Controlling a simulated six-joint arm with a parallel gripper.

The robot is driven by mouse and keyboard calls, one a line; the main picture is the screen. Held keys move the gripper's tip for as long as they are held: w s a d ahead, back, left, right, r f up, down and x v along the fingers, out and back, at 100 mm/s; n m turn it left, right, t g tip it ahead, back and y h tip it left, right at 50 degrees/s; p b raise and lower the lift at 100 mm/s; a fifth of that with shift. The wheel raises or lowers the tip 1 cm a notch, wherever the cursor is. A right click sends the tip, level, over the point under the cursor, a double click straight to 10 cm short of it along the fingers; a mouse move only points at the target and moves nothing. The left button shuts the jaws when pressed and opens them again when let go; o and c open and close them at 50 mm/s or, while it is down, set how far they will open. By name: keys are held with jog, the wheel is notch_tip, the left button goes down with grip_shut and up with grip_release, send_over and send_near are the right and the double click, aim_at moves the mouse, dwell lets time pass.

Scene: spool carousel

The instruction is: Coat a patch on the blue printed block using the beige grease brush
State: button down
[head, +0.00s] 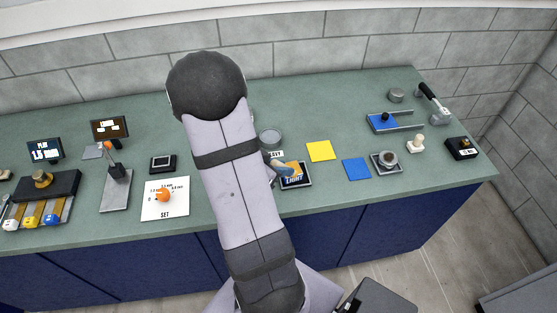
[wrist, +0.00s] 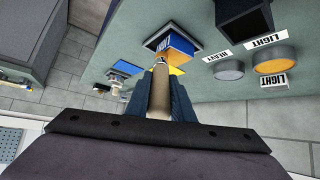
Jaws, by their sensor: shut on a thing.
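The blue printed block (wrist: 181,42) sits on a dark-rimmed pad (wrist: 196,46) in the upper middle of the wrist view. In the head view the block (head: 291,181) shows blue and orange areas with lettering, just right of my arm. My gripper (wrist: 159,88) is shut on the beige grease brush (wrist: 159,100), between its blue fingers. The brush tip points toward the block and appears close to its near edge; I cannot tell whether they touch. In the head view my arm hides most of the gripper and brush.
A yellow square (head: 320,151) and a blue square (head: 356,169) lie right of the block. A grey round tin (head: 270,138) stands behind it. A stamp (head: 415,145) and a blue tray (head: 382,123) are farther right. A white SET sheet (head: 165,199) lies left of my arm.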

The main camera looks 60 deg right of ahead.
jog(key=shift+s+a+r+p, duration=0.1)
jog(key=shift+r+p, duration=3.95)
jog(key=shift+p, duration=0.15)
jog(key=shift+f, duration=0.15)
jog(key=w+a+f+n+t+y+b, duration=0.15)
jog(key=w+a+n+t+b, duration=0.3)
jog(key=w+a, duration=0.45)
jog(key=w+a+f+n+t+y+b, duration=0.1)
jog(key=w+a+f+n+t+b, duration=0.35)
jog(key=w, duration=0.65)
jog(key=w+a+n+t+y, duration=0.1)
jog(key=w+a+n+y, duration=0.1)
jog(key=a+n, duration=0.4)
jog(key=w+a+f+n+t+y, duration=0.1)
jog(key=a+n+y, duration=0.4)
jog(key=a, duration=0.8)
jog(key=shift+w+f+n+t+b, duration=0.15)
jog(key=shift+w+n+t+b, duration=0.3)
jog(key=shift+w, duration=0.2)
